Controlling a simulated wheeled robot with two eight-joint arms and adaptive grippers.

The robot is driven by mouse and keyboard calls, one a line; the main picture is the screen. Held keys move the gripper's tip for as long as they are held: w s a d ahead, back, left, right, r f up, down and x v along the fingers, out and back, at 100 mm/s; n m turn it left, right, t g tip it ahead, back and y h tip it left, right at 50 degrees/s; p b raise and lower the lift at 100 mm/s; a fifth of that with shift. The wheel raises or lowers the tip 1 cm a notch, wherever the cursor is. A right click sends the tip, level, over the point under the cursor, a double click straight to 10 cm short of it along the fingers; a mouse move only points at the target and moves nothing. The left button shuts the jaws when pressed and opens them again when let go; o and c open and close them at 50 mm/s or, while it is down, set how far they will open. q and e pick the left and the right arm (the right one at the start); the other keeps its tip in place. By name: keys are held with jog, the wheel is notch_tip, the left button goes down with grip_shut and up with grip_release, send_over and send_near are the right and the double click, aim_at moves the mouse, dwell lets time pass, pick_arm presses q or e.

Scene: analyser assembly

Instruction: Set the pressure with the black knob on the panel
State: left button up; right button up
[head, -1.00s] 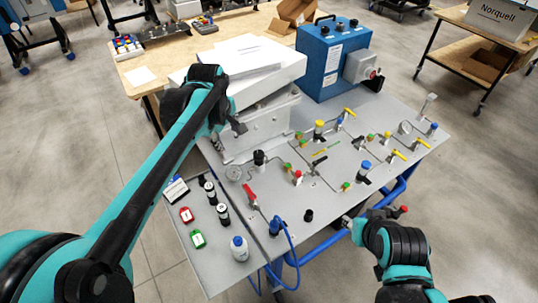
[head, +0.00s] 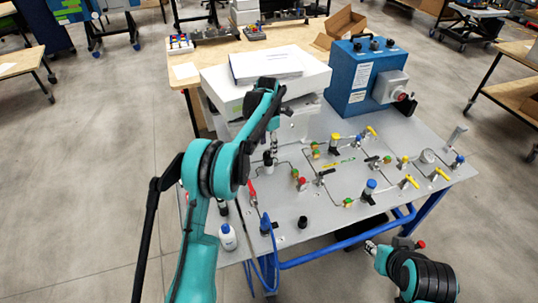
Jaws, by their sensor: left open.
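The panel (head: 322,207) is a grey tabletop carrying pipes, valves and fittings. The black knob (head: 268,160) stands upright on its left part, close to the white box. My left arm reaches over the panel from the left. My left gripper (head: 274,146) points down, open, right above the black knob; whether the fingers touch it I cannot tell. The gauge beside the knob is hidden behind my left arm. My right gripper (head: 371,247) is off the panel's front edge, far from the knob; its finger opening is too small to judge.
A red-handled valve (head: 253,192) and a blue-hosed fitting (head: 266,225) stand in front of the knob. A large white box (head: 225,90) and a blue machine (head: 350,75) stand behind.

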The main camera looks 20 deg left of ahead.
aim_at(268, 154)
pick_arm(q)
notch_tip(268, 154, down, 4)
jog(key=shift+f+b, duration=0.1)
jog(key=shift+b, duration=0.4)
jog(key=c, duration=1.2)
jog(key=shift+o, duration=0.2)
